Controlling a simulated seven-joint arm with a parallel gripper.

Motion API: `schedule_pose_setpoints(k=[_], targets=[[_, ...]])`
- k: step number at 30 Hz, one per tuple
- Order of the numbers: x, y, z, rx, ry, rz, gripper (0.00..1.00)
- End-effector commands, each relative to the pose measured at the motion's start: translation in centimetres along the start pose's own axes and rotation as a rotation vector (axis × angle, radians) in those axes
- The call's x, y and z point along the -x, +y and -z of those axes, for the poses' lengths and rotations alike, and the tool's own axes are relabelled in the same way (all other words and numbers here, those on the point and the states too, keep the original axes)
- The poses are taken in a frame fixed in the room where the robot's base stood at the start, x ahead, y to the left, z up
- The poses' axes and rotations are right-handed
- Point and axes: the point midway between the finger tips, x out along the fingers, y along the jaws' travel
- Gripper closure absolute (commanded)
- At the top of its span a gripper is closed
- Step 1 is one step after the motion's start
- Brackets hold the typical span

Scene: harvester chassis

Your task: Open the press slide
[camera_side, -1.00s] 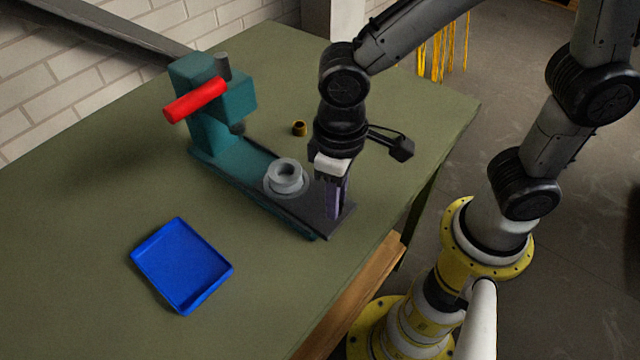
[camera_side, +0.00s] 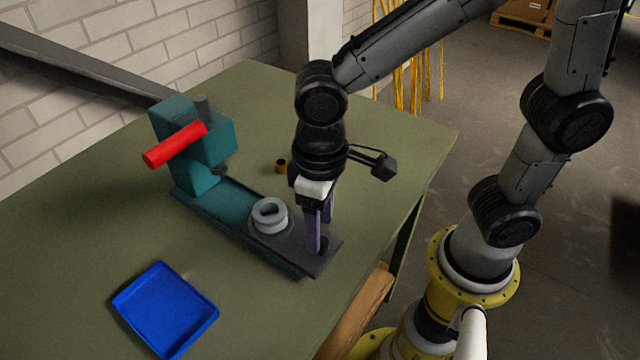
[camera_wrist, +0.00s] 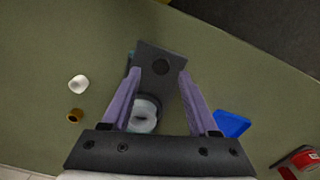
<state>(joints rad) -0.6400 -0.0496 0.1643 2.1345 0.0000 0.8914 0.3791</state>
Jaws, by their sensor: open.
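The teal press (camera_side: 190,150) stands on the table with a red handle (camera_side: 175,145). Its dark slide (camera_side: 285,250) reaches out of the base toward the front right and carries a grey ring-shaped part (camera_side: 269,215). My gripper (camera_side: 320,235) points down over the slide's outer end, with its two purple fingers apart and nothing held. I cannot tell whether a finger touches the knob or slide. The grey part (camera_wrist: 143,115) is partly hidden in the wrist view.
A blue tray (camera_side: 165,308) lies in front of the press, to the left. A small brass bushing (camera_side: 282,166) stands behind the slide. The wrist view also shows a white round piece (camera_wrist: 78,84) near it and a red object (camera_wrist: 305,160) at the lower right.

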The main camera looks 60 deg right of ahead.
Motion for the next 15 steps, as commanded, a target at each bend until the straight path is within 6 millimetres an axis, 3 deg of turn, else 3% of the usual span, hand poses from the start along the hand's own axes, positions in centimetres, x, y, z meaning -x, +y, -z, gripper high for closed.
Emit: schedule_pose_setpoints(k=[9,15], targets=[[7.1,-0.1,0.1,0.000,0.007,0.003,0.40],[10.0,0.0,0.1,0.000,0.004,0.002,0.40]])
